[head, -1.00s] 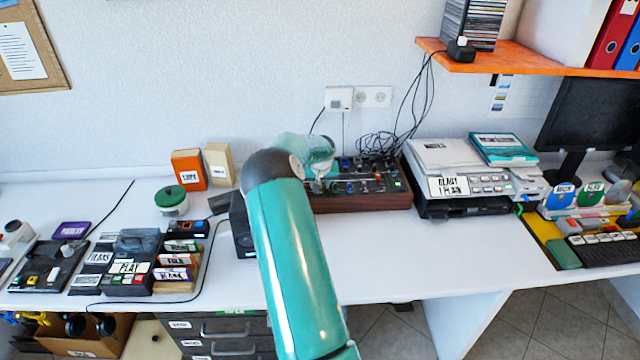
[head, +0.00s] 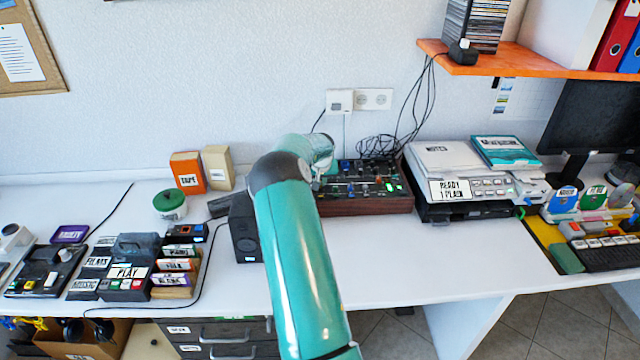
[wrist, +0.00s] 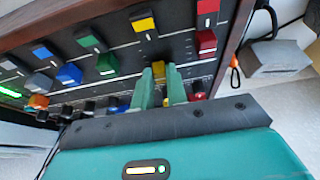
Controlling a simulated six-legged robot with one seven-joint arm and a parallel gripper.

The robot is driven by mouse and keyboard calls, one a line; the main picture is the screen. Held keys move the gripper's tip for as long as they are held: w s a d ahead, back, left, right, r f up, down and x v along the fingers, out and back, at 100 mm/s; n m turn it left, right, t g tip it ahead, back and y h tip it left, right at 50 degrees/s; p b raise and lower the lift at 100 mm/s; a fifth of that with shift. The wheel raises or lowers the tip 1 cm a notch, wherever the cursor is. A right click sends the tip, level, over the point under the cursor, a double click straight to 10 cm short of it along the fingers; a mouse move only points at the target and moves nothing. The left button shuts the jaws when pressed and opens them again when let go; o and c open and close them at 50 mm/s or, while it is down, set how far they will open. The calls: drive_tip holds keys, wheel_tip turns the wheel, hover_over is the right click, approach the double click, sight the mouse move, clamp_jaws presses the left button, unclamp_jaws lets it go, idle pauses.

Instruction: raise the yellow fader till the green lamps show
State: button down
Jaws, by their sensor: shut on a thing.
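The mixer (head: 365,205), a dark panel in a wooden case, stands at the back of the desk, partly behind my arm. In the wrist view the yellow fader cap (wrist: 172,76) sits between the green fingers of my gripper (wrist: 161,86), which is shut on it. A flat yellow marker (wrist: 143,22) lies above it in that view. Green lamps (wrist: 10,92) glow at the panel's left edge in the wrist view. Green light also shows at the panel's right in the head view (head: 391,187). My fingers are hidden in the head view.
A red cap (wrist: 206,42) and a green cap (wrist: 107,63) flank the yellow one closely. A printer (head: 460,185) stands right of the mixer and a black speaker (head: 244,230) left of it. Loose cables (head: 378,146) lie behind.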

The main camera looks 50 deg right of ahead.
drive_tip(key=c, duration=1.4)
unclamp_jaws()
drive_tip(key=shift+r, duration=0.1)
drive_tip(key=v, duration=1.3)
drive_tip(key=shift+s+a+r, duration=0.15)
drive_tip(key=shift+s+r, duration=0.05)
drive_tip(key=shift+r, duration=0.1)
